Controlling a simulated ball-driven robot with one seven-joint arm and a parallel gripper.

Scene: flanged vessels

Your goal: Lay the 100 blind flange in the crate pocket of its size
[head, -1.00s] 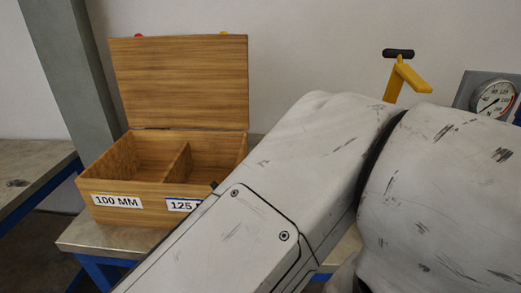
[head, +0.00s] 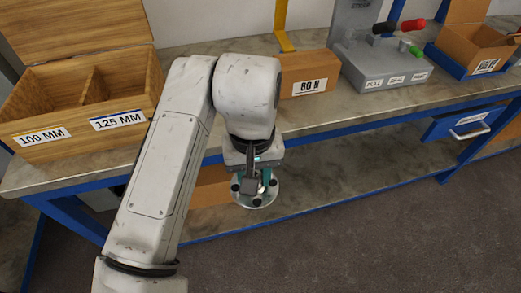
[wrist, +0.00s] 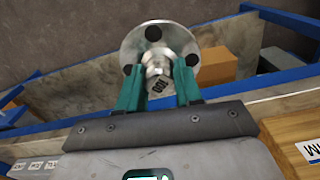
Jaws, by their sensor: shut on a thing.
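My gripper (head: 256,178) is shut on the blind flange (head: 262,200), a round grey metal disc with dark bolt holes, held in front of the bench's front edge. In the wrist view my teal fingers (wrist: 158,92) close on the flange's central knob, which bears a mark that looks like 100; the flange disc (wrist: 133,48) also shows there. The wooden crate (head: 75,142) stands on the bench at the left with its lid raised. Its left pocket is labelled 100 MM (head: 42,136), its right pocket 125 MM (head: 118,120). Both pockets look empty where visible.
A box marked 80 N (head: 305,88) stands on the bench right of my arm. A grey block with levers (head: 385,75) and a cardboard box in a blue tray (head: 475,50) stand further right. A blue edge (head: 370,122) runs along the bench front. A lower shelf lies beneath.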

